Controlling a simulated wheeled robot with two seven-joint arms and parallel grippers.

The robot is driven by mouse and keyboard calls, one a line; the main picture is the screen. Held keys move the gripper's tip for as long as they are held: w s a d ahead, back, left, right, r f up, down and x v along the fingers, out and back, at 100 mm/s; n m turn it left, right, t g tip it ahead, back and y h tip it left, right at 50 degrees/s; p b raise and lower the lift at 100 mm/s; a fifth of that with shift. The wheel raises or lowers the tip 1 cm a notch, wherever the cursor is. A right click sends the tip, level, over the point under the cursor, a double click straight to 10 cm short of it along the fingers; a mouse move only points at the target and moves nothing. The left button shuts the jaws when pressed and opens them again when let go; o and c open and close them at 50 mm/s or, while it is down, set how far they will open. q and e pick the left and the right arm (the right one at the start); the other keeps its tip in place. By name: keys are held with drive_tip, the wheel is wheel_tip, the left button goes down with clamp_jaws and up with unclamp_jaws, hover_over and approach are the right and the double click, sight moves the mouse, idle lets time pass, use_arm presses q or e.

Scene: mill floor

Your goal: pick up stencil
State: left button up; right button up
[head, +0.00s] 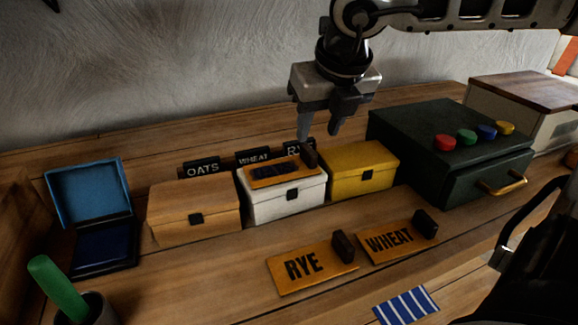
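A stencil plate (262,174) in orange-tan lies on the lid of the white box (288,206); its dark handle block (309,157) stands at the right end, and its lettering is too dark to read. The RYE stencil (325,276) and the WHEAT stencil (374,247) lie on the bench in front, each with a dark handle block at its upper right. My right gripper (319,134) hangs fingers down above the handle on the white box, with a gap between its fingers and nothing held. My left gripper is out of view.
A tan box (194,212) and a yellow box (362,170) flank the white one, with label signs behind. An open blue ink pad (102,247) stands left, a dark drawer cabinet (425,128) with coloured buttons right. A striped cloth (407,307) lies in front.

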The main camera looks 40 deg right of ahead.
sight(309, 149)
drive_tip(key=shift+x, duration=3.05)
drive_tip(key=shift+w+a+r, duration=0.1)
drive_tip(key=shift+w+a, duration=0.05)
clamp_jaws()
